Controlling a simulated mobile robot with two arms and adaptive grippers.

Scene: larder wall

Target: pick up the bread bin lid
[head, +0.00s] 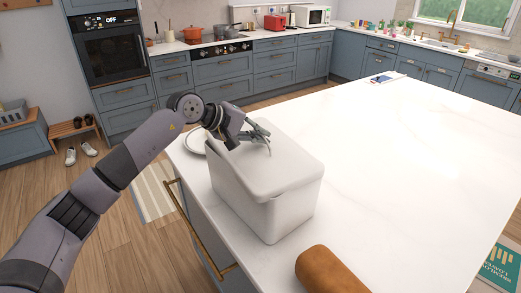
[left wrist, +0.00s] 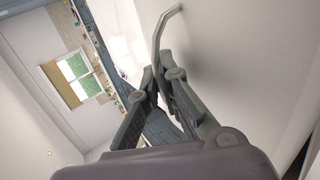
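The white bread bin (head: 238,198) stands on the near left part of the white island. Its pale lid (head: 285,165) lies on top, and I see no clear gap between lid and bin. My left gripper (head: 262,133) is over the lid's far left part, at its thin metal handle. In the left wrist view, the fingertips (left wrist: 162,74) are close together with the end of the handle (left wrist: 160,30) between them; the lid (left wrist: 245,60) fills the right side. The exact contact is partly hidden by the fingers. My right gripper is not in view.
A white plate (head: 196,141) lies left of the bin, behind my arm. A brown rounded thing (head: 328,272) lies at the near edge. A phone-like object (head: 383,79) lies at the island's far end. The island's right side is mostly clear.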

